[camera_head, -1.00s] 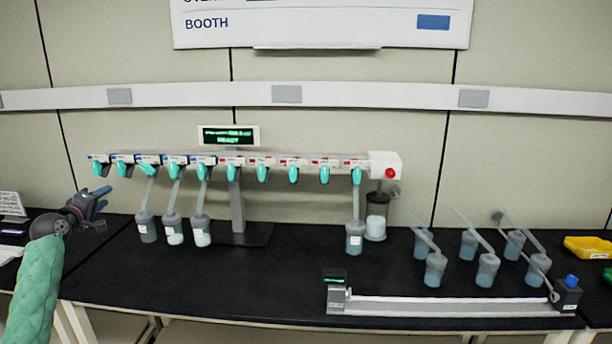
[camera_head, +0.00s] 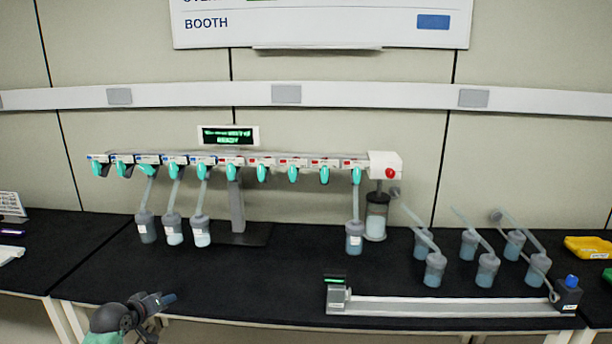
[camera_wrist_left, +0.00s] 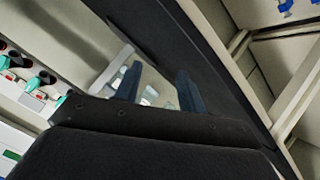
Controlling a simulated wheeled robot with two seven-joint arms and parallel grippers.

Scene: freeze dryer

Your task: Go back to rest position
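My left gripper (camera_head: 158,301) is low at the front left of the head view, by the front edge of the black bench. In the left wrist view its two dark blue fingers (camera_wrist_left: 158,86) stand apart with nothing held between them. My right gripper is not in view. The freeze dryer manifold (camera_head: 282,158) stands at the back of the bench, well away from the gripper, with a row of teal valves. Several flasks (camera_head: 173,230) hang from its left part and one flask (camera_head: 355,238) hangs near its right end.
Several flasks with tubes (camera_head: 487,270) stand at the right, behind a long grey rail device (camera_head: 450,307). A yellow tray (camera_head: 588,247) is at the far right. The black bench top (camera_head: 270,270) is clear between the manifold and the front edge at centre left.

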